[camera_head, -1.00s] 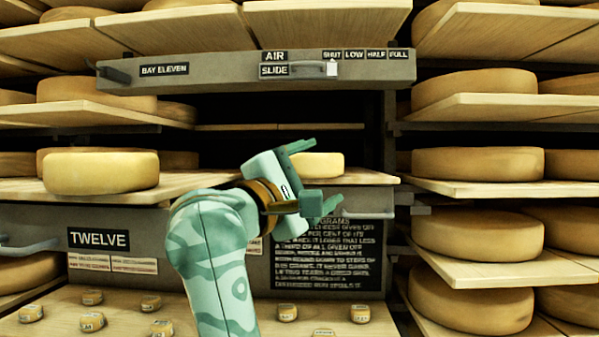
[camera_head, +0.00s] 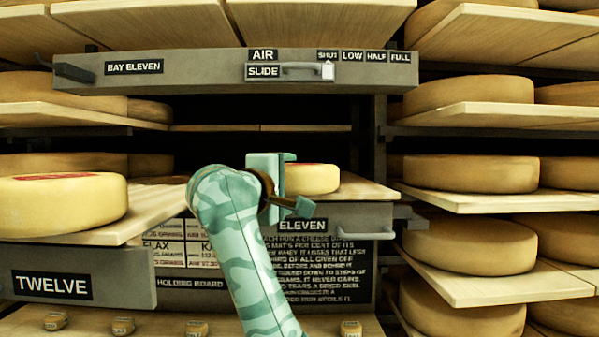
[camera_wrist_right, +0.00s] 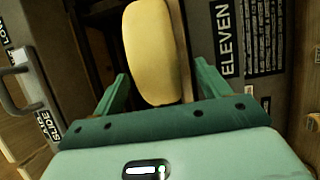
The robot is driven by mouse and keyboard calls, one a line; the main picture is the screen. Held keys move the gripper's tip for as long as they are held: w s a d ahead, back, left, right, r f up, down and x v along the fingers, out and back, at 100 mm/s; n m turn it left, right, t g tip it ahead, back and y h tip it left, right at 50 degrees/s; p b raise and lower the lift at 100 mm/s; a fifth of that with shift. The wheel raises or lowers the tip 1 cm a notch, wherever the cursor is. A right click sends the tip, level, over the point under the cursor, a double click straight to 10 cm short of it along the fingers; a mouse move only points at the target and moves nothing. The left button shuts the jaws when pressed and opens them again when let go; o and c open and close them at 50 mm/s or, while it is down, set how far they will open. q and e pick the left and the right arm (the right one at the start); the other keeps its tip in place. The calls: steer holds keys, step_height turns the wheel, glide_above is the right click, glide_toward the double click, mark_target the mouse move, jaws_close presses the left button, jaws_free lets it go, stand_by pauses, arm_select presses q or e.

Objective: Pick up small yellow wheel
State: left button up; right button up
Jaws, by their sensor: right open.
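The small yellow wheel (camera_head: 314,179) sits on a wooden board (camera_head: 362,190) in the bay marked ELEVEN, with a bit of red on its top. My right gripper (camera_head: 297,184) is open in front of it and hides its left part. In the right wrist view the small yellow wheel (camera_wrist_right: 148,50) shows ahead of the open right gripper (camera_wrist_right: 162,82), roughly between its two fingers. I cannot tell whether a finger touches it. My left gripper is not in view.
A larger yellow wheel (camera_head: 62,203) with a red top mark lies on the pulled-out board marked TWELVE (camera_head: 52,285). A grey beam (camera_head: 200,72) with an AIR slide runs above the bay. Shelves with big wheels (camera_head: 470,172) stand at right. Several tiny wheels (camera_head: 197,327) lie below.

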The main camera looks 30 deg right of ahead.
steer(key=shift+s+d+r, duration=0.1)
steer(key=shift+d+r, duration=0.05)
steer(key=shift+d, duration=0.3)
steer(key=shift+s+d, duration=0.15)
steer(key=shift+s, duration=0.15)
steer(key=shift+w, duration=0.1)
steer(key=shift+c, duration=0.2)
steer(key=shift+w+a, duration=0.15)
steer(key=shift+a, duration=0.05)
steer(key=c, duration=1.5)
steer(key=shift+r, duration=0.1)
jaws_close()
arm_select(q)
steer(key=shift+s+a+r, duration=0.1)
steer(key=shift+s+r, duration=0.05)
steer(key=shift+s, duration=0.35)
